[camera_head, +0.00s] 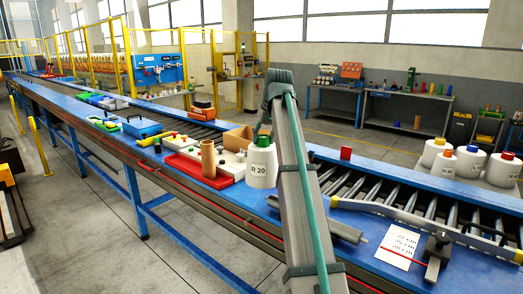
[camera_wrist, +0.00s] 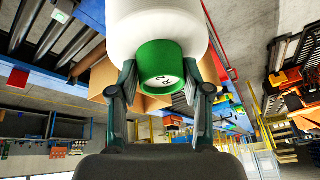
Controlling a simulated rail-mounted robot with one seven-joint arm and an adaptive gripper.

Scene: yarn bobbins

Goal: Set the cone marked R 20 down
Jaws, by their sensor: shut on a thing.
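The white cone marked R 20 (camera_head: 261,170) has a green top (camera_head: 263,141) and looks upright over the blue conveyor frame, just right of a white-and-red tray. Whether its base touches the surface I cannot tell. In the wrist view its white body (camera_wrist: 158,28) and green top (camera_wrist: 160,60) fill the upper middle. My gripper (camera_wrist: 160,82) is shut on the cone by its green top, one finger on each side. In the head view my arm hides the fingers and part of the cone's right side.
A tray (camera_head: 197,170) with small parts and a brown tube (camera_head: 208,159) stand close left of the cone. A cardboard box (camera_head: 238,138) is behind. Several white cones stand far right. A paper sheet (camera_head: 399,246) lies on the blue surface at front right.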

